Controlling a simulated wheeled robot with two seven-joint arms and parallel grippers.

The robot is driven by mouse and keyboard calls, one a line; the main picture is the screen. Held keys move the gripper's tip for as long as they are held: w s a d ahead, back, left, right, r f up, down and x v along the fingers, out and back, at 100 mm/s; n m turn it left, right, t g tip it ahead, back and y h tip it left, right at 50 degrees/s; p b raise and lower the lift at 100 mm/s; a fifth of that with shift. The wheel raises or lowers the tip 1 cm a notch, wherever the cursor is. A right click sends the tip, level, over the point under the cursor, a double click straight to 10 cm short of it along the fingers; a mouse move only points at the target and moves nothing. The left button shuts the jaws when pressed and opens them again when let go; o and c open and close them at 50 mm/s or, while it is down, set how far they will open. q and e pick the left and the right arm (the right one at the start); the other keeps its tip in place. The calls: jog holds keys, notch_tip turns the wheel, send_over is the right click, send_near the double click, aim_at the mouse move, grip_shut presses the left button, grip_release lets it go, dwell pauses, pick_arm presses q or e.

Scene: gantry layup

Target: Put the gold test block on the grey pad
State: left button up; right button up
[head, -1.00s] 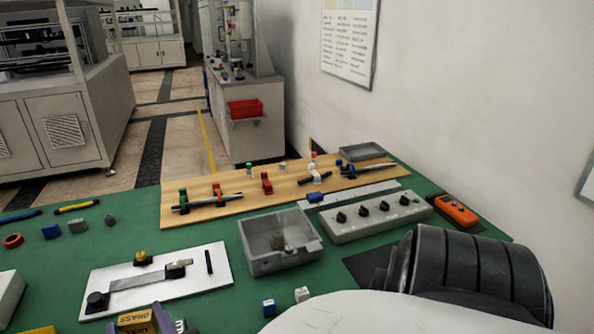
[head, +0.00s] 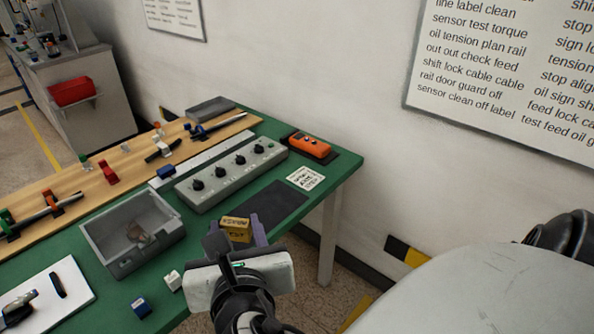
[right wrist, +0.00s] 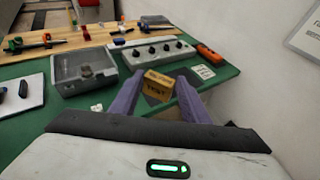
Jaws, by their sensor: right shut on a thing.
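The gold test block (head: 236,229) is between the purple fingers of my right gripper (head: 237,232), which is shut on it. In the right wrist view the block (right wrist: 158,92) shows lettering and sits between both fingers (right wrist: 158,98). The dark grey pad (head: 275,204) lies flat on the green table near its front right edge. In the head view the block overlaps the pad's near left part; whether it touches the pad I cannot tell. My left gripper is not in view.
A grey bin (head: 105,257) stands left of the pad. A grey knob box (head: 232,174) lies behind it. A white label card (head: 305,178) and an orange meter (head: 310,145) are at the far right. Small white (head: 172,280) and blue (head: 141,306) blocks lie near the front edge.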

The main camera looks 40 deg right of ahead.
jog(key=w+d+f+m+g+h+b, duration=0.3)
jog(key=w+d+b, duration=0.2)
jog(key=w+d, duration=0.3)
jog(key=w+d+f+m+g+h+b, duration=0.2)
jog(key=w+d+f+m+g+b, duration=0.1)
jog(key=w+d+b, duration=0.4)
jog(key=f, duration=0.6)
jog(key=w+f, duration=0.1)
jog(key=f, duration=0.3)
jog(key=shift+d+b, duration=0.2)
jog(key=shift+b, duration=0.1)
jog(key=shift+m, duration=0.3)
jog(key=shift+f, duration=0.1)
jog(key=o, duration=1.3)
jog(key=shift+f, duration=0.15)
